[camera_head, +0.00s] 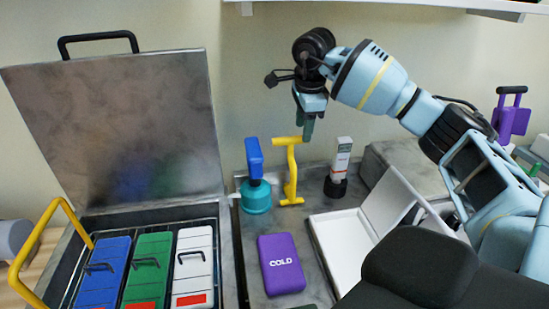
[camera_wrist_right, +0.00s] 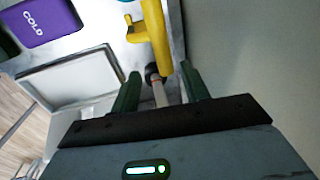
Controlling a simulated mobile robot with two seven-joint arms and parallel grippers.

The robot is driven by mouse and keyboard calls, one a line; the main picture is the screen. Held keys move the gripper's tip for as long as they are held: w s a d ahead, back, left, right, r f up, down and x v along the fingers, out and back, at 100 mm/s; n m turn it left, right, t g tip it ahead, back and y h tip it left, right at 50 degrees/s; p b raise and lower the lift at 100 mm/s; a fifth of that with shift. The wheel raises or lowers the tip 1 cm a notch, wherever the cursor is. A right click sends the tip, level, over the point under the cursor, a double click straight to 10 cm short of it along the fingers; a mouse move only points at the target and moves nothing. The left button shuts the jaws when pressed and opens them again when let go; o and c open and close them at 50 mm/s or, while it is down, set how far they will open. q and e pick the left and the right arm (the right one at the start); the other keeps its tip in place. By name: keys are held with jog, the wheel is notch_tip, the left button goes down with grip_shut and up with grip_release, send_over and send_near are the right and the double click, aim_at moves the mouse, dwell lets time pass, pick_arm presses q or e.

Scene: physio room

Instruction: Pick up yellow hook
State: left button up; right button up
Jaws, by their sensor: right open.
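The yellow hook (camera_head: 290,175) stands upright on the grey tray at the back, between a teal jar with a blue top and a white tube. It also shows at the top of the right wrist view (camera_wrist_right: 157,38). My right gripper (camera_head: 308,127) is just above and slightly right of the hook's top, pointing down. In the wrist view its two dark green fingers (camera_wrist_right: 161,90) are apart, and nothing is gripped. The hook lies beyond the fingertips there; whether they touch it I cannot tell. My left gripper is not in view.
The teal jar (camera_head: 256,197) is close left of the hook, the white tube (camera_head: 341,160) close right. A purple cold pack (camera_head: 281,265) and an open white box (camera_head: 341,247) lie in front. An open metal case (camera_head: 115,130) with coloured packs stands left.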

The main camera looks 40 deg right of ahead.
aim_at(299, 143)
jog(key=f, duration=0.3)
jog(key=shift+w+d+f, duration=0.1)
jog(key=shift+w, duration=0.15)
jog(key=f, duration=0.1)
jog(key=w+f, duration=0.1)
jog(key=f, duration=0.1)
jog(key=shift+w+d+f, duration=0.15)
jog(key=shift+f, duration=0.45)
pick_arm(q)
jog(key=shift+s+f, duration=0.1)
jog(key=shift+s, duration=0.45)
pick_arm(e)
grip_shut()
